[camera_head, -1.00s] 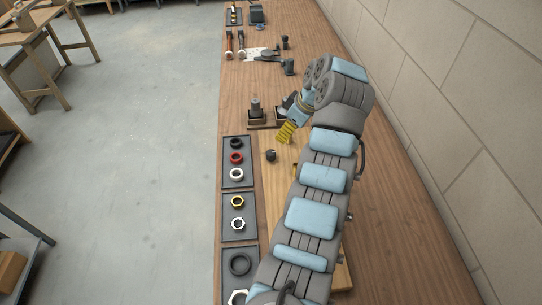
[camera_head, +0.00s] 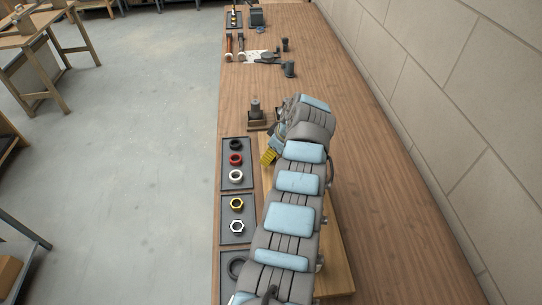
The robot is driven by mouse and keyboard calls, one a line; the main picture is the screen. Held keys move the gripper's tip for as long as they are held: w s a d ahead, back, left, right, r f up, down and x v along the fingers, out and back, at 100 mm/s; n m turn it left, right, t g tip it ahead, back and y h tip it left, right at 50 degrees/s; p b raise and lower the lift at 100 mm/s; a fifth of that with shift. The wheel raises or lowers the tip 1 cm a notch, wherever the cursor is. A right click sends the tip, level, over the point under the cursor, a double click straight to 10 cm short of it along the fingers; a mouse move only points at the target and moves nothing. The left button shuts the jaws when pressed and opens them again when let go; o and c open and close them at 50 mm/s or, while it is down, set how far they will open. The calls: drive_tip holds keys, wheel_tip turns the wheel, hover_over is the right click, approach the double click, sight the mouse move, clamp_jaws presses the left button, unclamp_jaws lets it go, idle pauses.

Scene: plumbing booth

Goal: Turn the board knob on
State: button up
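The light wooden board (camera_head: 335,268) lies on the bench, mostly hidden under my arm. The board's dark knob does not show now; my gripper and arm cover the place where it stood.
Dark trays with rings (camera_head: 236,159) and nuts (camera_head: 237,204) line the bench's left edge. A dark fitting on a block (camera_head: 256,112) stands just beyond my gripper. Hammers and other tools (camera_head: 241,43) lie farther back. The wall runs along the right; the bench's right side is clear.

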drive_tip(key=shift+w+a+f, duration=0.1)
drive_tip(key=shift+a+f, duration=0.1)
drive_tip(key=shift+f, duration=0.2)
clamp_jaws()
drive_tip(key=shift+f, duration=0.1)
